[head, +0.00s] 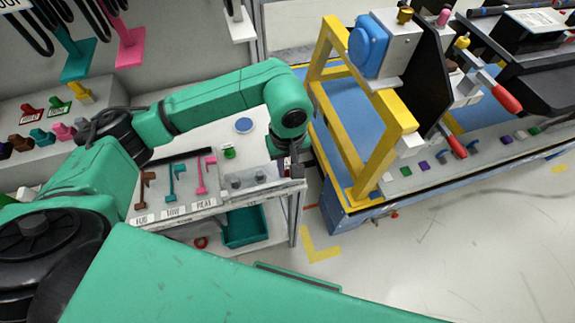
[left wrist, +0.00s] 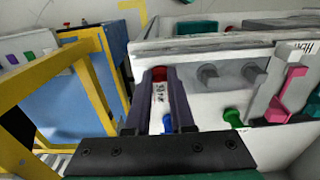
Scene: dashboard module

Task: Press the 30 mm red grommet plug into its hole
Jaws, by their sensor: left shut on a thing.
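My left gripper (head: 283,167) is low over the right end of the grey bench top. In the left wrist view its dark fingers (left wrist: 160,80) are shut on a red plug (left wrist: 158,73) at their tips. A white label, which seems to read 30, shows between the fingers. In the head view the plug is hard to make out beside the gripper. The plug's hole cannot be made out in either view. My right gripper is not in view.
A teal bin (head: 245,228) is below. To the right stands a yellow frame (head: 361,160) on a blue base, with several coloured pieces on its ledge. A floor gap separates them.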

